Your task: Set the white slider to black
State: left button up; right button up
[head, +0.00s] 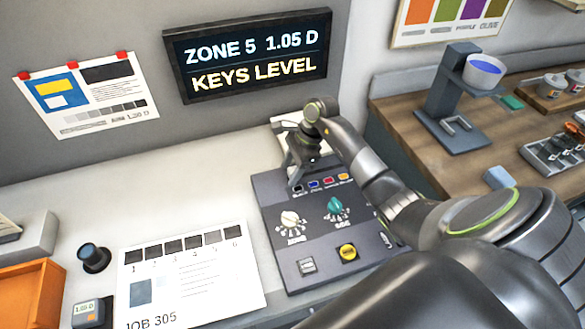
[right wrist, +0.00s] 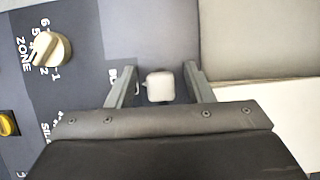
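A white slider cap (right wrist: 160,86) shows in the right wrist view, between the fingers of my right gripper (right wrist: 157,76). Those fingers are open, with a gap on each side of the cap. In the head view my right gripper (head: 298,172) is at the console's upper left, by the black mark, and hides the cap. My left gripper is not in view.
A screen (head: 250,55) reads "ZONE 5 1.05 D KEYS LEVEL". A job sheet (head: 195,275) lies left of the console.

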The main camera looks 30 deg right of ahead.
jog(key=shift+d, duration=0.15)
jog(key=shift+d+r, duration=0.1)
jog(key=shift+d, duration=0.05)
jog(key=shift+d+r, duration=0.25)
jog(key=shift+r, duration=0.05)
jog(key=b+v, duration=0.5)
jog(key=v, duration=1.1)
jog(key=shift+a+r, duration=0.25)
